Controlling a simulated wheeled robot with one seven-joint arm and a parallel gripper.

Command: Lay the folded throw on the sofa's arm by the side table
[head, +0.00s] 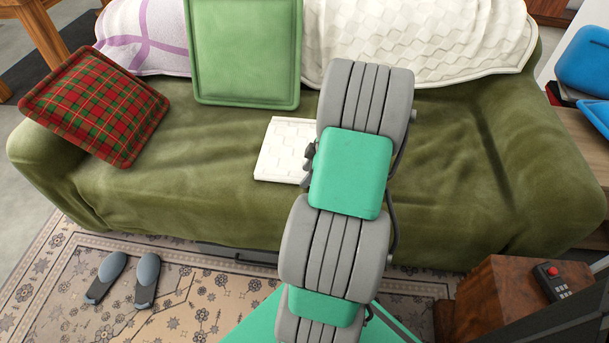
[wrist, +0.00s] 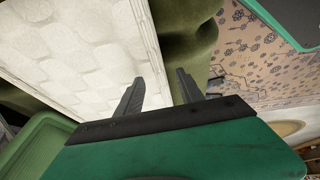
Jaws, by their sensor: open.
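The folded throw (head: 283,150), a flat white quilted square, lies on the seat of the green sofa (head: 210,150), partly hidden by my arm. In the wrist view the throw (wrist: 75,45) fills the upper left. My gripper (wrist: 160,88) is open, with one finger overlapping the throw's edge and the other over green sofa fabric beside it. Nothing shows held between the fingers; I cannot tell whether they touch the throw. The sofa's right arm (head: 562,165) is bare, beside a wooden surface (head: 585,145) that appears to be the side table.
A red plaid cushion (head: 95,105) leans on the left arm and a green cushion (head: 243,50) on the backrest. A white blanket (head: 420,35) drapes the back. Blue items (head: 585,60) sit at the right. Slippers (head: 130,278) lie on the rug. The right seat is clear.

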